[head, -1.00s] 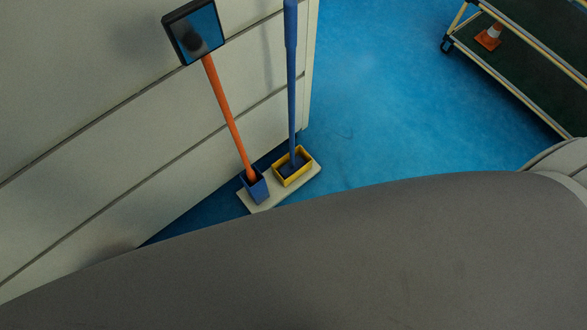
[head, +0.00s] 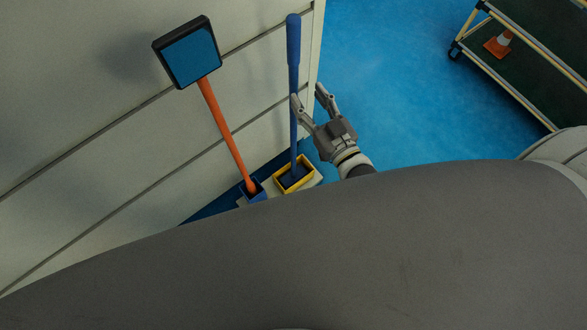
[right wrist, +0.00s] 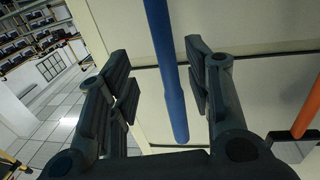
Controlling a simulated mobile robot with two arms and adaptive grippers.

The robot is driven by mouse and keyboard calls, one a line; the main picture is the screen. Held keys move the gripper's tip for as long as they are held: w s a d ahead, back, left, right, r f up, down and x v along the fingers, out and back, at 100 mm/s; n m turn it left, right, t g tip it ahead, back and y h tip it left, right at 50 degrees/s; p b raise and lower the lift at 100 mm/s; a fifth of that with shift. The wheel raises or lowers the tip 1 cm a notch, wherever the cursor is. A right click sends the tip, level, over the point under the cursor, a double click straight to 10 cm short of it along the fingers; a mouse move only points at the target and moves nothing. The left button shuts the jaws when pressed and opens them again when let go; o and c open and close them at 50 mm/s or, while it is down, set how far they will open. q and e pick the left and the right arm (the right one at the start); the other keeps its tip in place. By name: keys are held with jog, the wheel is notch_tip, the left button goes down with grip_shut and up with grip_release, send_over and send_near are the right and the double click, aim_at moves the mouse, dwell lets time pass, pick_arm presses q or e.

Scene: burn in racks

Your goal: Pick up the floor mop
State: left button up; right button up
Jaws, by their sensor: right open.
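A long blue handle (head: 293,70), the likely floor mop, stands upright with its foot in a yellow-rimmed box (head: 306,184); its lower end is hard to make out. In the head view, my right gripper (head: 308,94) is beside the handle, one finger overlapping it. In the right wrist view, the blue handle (right wrist: 168,70) shows between the open fingers (right wrist: 158,55), with gaps on both sides; contact is not visible. An orange-handled tool (head: 222,120) with a flat blue-faced head stands left of it in a blue holder (head: 252,191). My left gripper is out of view.
A pale panelled wall (head: 110,130) stands close behind the tools. Blue floor (head: 400,90) is clear to the right. A shelved cart (head: 530,80) with an orange cone (head: 498,46) stands at the upper right. My grey body covers the bottom.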

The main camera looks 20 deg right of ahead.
aim_at(296, 84)
jog(key=shift+w+a+p, duration=0.1)
jog(key=shift+w+a, duration=0.2)
jog(key=shift+w, duration=0.85)
jog(key=shift+w+a+p, duration=0.15)
jog(key=shift+w+a, duration=0.2)
jog(key=shift+w, duration=0.75)
jog(key=shift+w+a+p, duration=0.1)
jog(key=shift+w+a, duration=0.2)
jog(key=shift+w, duration=0.85)
jog(key=shift+c, duration=0.3)
jog(key=c, duration=1)
jog(key=shift+r, duration=0.1)
grip_shut()
